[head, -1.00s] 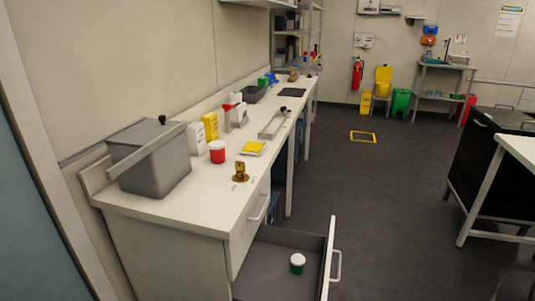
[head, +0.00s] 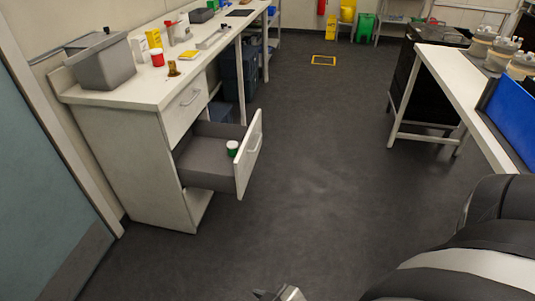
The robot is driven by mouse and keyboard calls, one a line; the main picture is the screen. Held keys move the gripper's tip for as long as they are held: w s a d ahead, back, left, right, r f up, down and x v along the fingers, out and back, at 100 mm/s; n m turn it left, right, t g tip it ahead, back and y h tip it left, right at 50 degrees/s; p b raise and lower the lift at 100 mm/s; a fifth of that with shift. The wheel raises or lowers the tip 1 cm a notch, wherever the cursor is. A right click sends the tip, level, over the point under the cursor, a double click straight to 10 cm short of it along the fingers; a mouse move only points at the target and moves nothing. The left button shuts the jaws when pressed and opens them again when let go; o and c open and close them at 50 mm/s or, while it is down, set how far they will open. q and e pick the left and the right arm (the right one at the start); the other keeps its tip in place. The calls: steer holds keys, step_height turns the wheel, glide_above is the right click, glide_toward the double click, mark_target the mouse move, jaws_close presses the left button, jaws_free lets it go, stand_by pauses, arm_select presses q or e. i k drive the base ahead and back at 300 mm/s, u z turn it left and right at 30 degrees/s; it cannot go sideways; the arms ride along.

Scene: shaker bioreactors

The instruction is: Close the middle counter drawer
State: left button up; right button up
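The middle counter drawer (head: 249,160) is pulled well out from the white counter (head: 150,150), below a closed upper drawer (head: 187,105). Its white front has a bar handle (head: 254,151), and its grey inside shows. A small green jar with a white lid (head: 232,148) stands inside it near the front. My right arm fills the lower right corner. A small grey metal part of mine (head: 282,293) shows at the bottom edge, likely a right gripper tip, mostly cut off and well apart from the drawer. My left gripper is out of view.
A grey lidded box (head: 103,62), a red jar (head: 157,58) and an amber item (head: 173,68) stand on the countertop. The floor (head: 300,170) before the drawer is clear. A white table (head: 450,85) with a blue bin (head: 512,115) stands at right.

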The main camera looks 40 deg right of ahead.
mark_target(202, 159)
steer(key=z, duration=0.8)
steer(key=i, duration=0.95)
steer(key=z, duration=0.3)
